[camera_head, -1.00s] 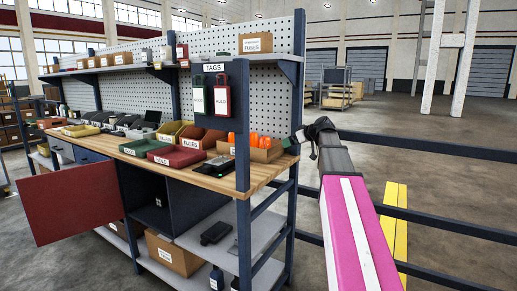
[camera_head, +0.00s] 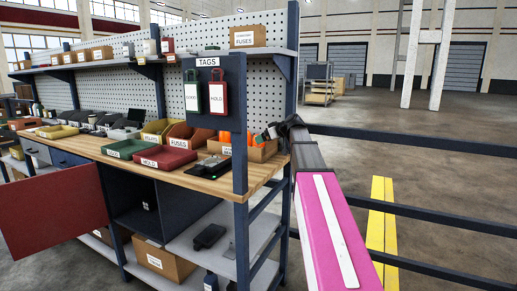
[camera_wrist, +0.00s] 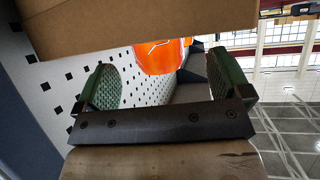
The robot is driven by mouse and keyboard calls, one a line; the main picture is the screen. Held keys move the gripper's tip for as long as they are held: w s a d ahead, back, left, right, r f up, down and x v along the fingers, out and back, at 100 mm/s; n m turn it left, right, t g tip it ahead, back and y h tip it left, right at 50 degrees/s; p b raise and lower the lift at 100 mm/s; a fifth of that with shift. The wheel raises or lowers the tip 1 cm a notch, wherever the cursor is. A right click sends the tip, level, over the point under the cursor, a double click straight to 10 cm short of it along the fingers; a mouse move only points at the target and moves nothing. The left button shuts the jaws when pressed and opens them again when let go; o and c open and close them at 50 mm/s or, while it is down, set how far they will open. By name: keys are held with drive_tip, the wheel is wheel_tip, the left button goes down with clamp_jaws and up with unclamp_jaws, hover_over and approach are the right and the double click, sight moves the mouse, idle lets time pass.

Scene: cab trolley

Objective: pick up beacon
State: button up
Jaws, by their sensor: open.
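Orange beacons (camera_head: 226,138) sit in an open cardboard box (camera_head: 263,154) at the right end of the wooden workbench. The tag post partly hides them in the head view. My gripper (camera_head: 274,131) is at the right edge of that box, small and partly hidden by my arm. In the wrist view, my gripper (camera_wrist: 166,82) is open, with its green-padded fingers apart and nothing held. An orange beacon (camera_wrist: 162,56) shows beyond the fingertips, between the two fingers. The box's cardboard wall (camera_wrist: 130,25) covers the top of that view and hides part of the beacon.
A dark post with a TAGS sign (camera_head: 208,62) stands just left of the box. Red (camera_head: 165,158) and green (camera_head: 126,149) bins and a dark device (camera_head: 208,167) lie on the bench. A pegboard (camera_head: 250,90) rises behind. Dark rails (camera_head: 430,144) run to the right.

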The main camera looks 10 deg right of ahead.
drive_tip(key=x, duration=0.5)
drive_tip(key=shift+w+r, duration=0.1)
drive_tip(key=shift+w, duration=0.05)
drive_tip(key=shift+c, duration=0.4)
drive_tip(key=c, duration=1)
drive_tip(key=shift+c, duration=0.2)
